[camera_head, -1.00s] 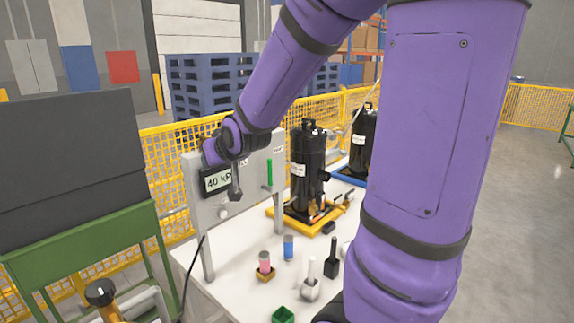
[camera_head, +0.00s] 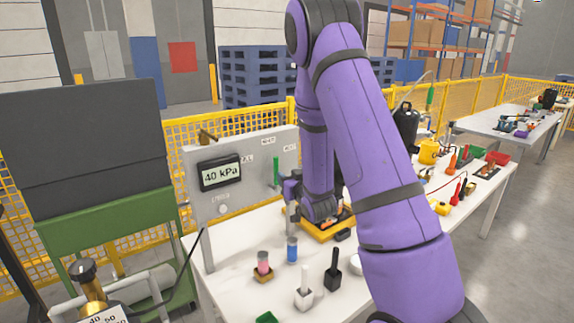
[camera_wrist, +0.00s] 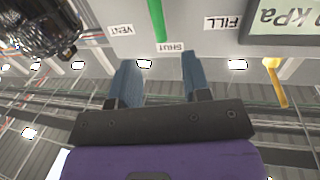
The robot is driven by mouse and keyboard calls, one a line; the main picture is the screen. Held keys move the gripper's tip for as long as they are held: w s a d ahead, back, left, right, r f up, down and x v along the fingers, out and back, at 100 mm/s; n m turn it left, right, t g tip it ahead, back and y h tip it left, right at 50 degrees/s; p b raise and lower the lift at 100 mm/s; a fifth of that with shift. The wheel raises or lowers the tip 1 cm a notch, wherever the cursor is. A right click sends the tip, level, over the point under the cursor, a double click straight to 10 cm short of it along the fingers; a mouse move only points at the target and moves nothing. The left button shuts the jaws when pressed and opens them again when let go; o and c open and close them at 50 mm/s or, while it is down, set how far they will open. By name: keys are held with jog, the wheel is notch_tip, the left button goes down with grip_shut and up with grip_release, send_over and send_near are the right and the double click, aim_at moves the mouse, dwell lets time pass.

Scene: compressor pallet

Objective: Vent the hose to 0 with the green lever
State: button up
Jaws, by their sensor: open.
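The green lever (camera_head: 276,172) stands upright on the right part of the grey panel (camera_head: 240,205). In the wrist view, turned upside down, the lever (camera_wrist: 156,18) ends at the SHUT label (camera_wrist: 170,47), between the VENT label (camera_wrist: 122,31) and the FILL label (camera_wrist: 222,23). The display (camera_head: 221,173) reads 40 kPa. My gripper (camera_wrist: 158,75) is open and empty. In the wrist view its fingertips lie either side of the lever's line, just short of its end, with a gap. In the head view my arm hides part of the gripper.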

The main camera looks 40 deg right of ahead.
aim_at(277, 165)
jog(key=w, duration=0.3)
jog(key=w+d, duration=0.1)
jog(key=w, duration=0.3)
jog(key=w+d, duration=0.1)
jog(key=w, duration=0.2)
jog(key=shift+w, duration=0.3)
grip_shut()
